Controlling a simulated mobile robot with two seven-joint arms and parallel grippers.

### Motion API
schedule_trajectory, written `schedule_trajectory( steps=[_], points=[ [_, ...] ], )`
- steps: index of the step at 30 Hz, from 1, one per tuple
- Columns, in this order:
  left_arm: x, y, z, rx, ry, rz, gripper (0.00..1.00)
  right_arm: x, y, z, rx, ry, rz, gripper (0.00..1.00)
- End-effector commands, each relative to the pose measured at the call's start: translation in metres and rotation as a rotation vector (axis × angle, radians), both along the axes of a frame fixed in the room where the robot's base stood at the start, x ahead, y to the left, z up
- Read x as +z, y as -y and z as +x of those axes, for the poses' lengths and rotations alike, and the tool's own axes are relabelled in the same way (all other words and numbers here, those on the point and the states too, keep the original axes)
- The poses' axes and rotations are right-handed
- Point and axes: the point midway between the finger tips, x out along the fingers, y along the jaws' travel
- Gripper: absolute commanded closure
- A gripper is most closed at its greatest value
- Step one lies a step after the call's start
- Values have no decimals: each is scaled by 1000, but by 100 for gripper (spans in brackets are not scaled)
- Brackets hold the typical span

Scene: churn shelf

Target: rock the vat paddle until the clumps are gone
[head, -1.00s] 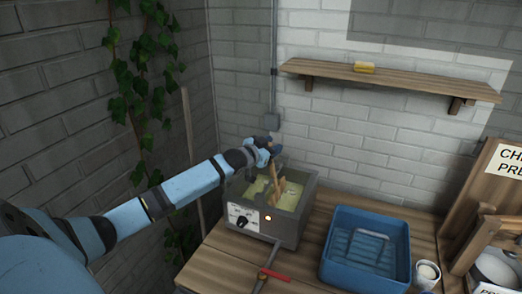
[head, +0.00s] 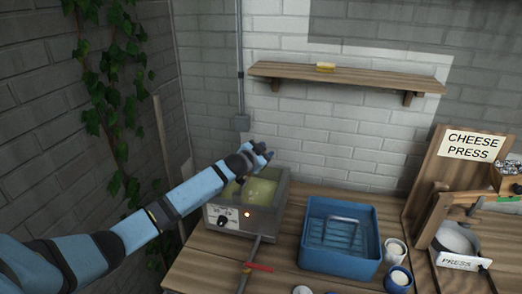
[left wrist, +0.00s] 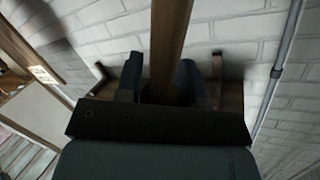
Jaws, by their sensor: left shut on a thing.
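The grey square vat (head: 266,222) stands at the table's back left. It holds yellowish liquid (head: 262,190); a few paler patches show on it, too small to tell as clumps. My left gripper (head: 262,152) is above the vat's back part. In the left wrist view it is shut on the wooden shaft of the paddle (left wrist: 171,35), which runs up between the two fingers. In the head view the paddle is hidden behind my gripper and arm, so I cannot tell its tilt. My right gripper is out of view.
A control panel with a black knob and lit lamp (head: 247,214) is on the vat's front. A pipe with a red lever (head: 258,267) runs forward. A blue tub (head: 340,261), cups (head: 396,250) and the cheese press (head: 460,240) stand right. A wall shelf (head: 345,77) is above.

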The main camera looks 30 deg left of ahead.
Motion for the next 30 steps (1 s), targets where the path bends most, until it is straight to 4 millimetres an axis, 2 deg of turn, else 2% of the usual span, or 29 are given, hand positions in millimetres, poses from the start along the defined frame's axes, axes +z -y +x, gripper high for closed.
schedule_trajectory(
  steps=[1, 14, 15, 18, 26, 30],
  points=[
    [-7, 3, -1, -1, -9, -3, 100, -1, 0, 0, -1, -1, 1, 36],
    [-8, 3, -1, -2, -10, -3, 100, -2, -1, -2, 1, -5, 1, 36],
    [-8, 3, -1, -2, -10, -3, 62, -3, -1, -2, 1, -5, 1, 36],
    [-8, 3, -1, -1, -9, -3, 40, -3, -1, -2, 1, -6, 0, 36],
    [-4, 2, 0, -1, -4, -2, 40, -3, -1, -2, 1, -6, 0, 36],
    [5, 2, 0, 0, -2, 0, 40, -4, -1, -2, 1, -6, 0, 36]
  ],
)
